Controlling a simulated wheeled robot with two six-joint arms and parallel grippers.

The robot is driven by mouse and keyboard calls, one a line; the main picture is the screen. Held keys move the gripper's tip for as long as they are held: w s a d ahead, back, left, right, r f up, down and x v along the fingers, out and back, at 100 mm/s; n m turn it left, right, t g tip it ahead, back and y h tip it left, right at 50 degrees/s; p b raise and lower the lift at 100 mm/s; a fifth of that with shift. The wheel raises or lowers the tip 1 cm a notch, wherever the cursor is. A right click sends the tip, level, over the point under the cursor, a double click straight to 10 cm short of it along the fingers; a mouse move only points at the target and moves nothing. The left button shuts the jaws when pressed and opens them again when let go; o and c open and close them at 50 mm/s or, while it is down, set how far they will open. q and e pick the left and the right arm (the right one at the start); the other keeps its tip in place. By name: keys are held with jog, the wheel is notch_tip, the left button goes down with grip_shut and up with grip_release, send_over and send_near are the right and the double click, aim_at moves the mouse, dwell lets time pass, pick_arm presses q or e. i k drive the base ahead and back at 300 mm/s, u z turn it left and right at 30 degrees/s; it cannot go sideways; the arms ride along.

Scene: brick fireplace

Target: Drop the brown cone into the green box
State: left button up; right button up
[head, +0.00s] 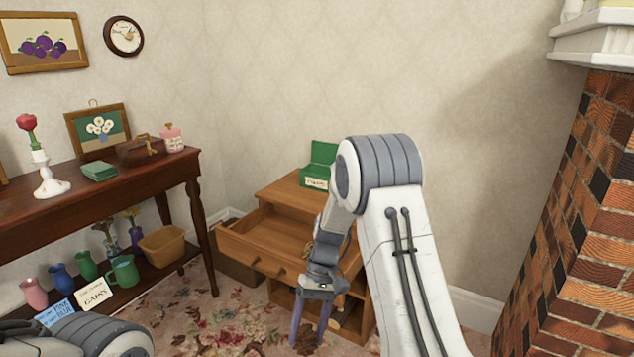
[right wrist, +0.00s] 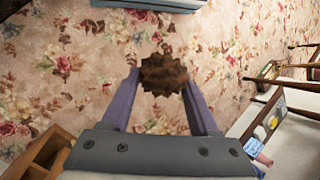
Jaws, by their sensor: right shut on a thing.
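The brown cone (right wrist: 163,74), rough and scaly, sits between the fingertips of my right gripper (right wrist: 160,80) in the right wrist view. The gripper is shut on it, above the flowered carpet. In the head view my right gripper (head: 309,328) points down in front of the low wooden cabinet. The green box (head: 315,178) stands on top of that cabinet, with its lid raised and a pale label on its front. The gripper is lower and nearer than the box. My left arm shows only at the bottom left, and its gripper is out of view.
The wooden cabinet has its drawer (head: 262,247) pulled out below the box. A dark side table (head: 95,190) on the left holds a candlestick, frame and bottle, with mugs and a basket (head: 162,246) below. A brick fireplace (head: 585,220) stands right.

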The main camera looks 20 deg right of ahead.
aim_at(312, 190)
jog(key=u, duration=1.25)
jog(key=i, duration=0.75)
jog(key=z, duration=2.25)
jog(key=i, duration=0.45)
